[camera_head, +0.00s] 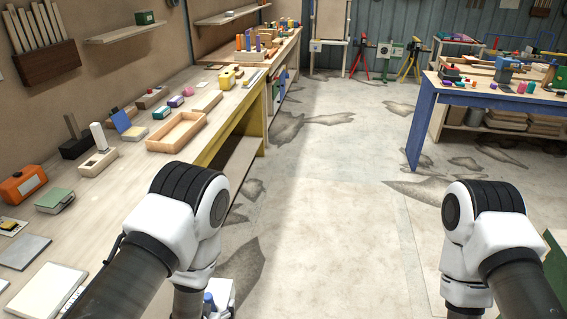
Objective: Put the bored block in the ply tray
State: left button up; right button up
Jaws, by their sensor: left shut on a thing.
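The ply tray (153,146) is a shallow, light wooden, open box on the left workbench, near its right edge. It looks empty. My left arm comes in from the lower left and bends downward at the bench's right side. Only part of my left gripper (219,296) shows at the bottom edge, low and well in front of the tray. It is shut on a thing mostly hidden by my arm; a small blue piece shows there. I cannot make out a bored block for certain. My right arm points down at the right, with its gripper out of view.
On the left bench (130,197) stand a pale block with a white upright piece (97,159), a dark block (76,148), an orange box (22,185) and a green-topped box (54,201). A blue-legged table (424,122) stands right. The floor between is clear.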

aim_at(182, 132)
jog(key=i+u, duration=0.1)
jog(key=i, duration=0.4)
jog(key=i+l, duration=0.15)
jog(key=i, duration=0.3)
jog(key=i+l+u, duration=0.15)
jog(key=i, duration=0.35)
jog(key=i+l, duration=0.1)
jog(key=i, duration=0.4)
jog(key=j+u, duration=0.05)
